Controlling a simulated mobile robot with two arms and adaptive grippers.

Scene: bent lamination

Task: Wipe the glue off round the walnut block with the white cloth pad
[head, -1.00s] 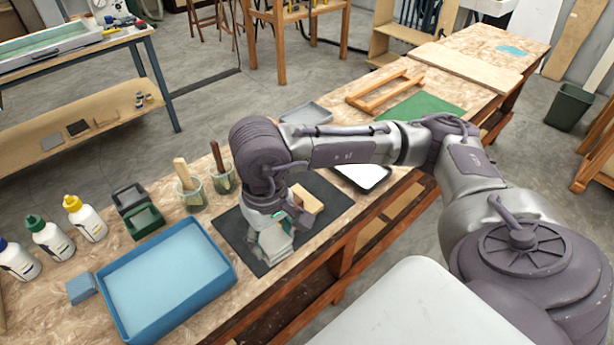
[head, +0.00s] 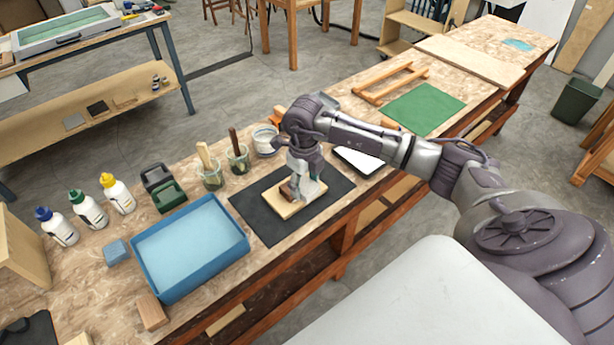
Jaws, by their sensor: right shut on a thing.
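The walnut block (head: 288,189) is a small dark brown piece on a pale wooden board (head: 283,208). The board lies on a black mat (head: 262,226) in the middle of the bench. My right gripper (head: 304,178) points down over the board, just right of the block, and partly covers both. It is shut on the white cloth pad (head: 311,190), which shows as a whitish patch below the fingers. I cannot tell whether the pad touches the board or the block. Any glue is too small to make out. My left gripper is not in view.
Left of the mat are a blue tray (head: 146,262), glue bottles (head: 89,210), a green-and-black holder (head: 168,198) and brush jars (head: 210,178). Another jar (head: 265,141) stands behind the mat. The mat's front is clear.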

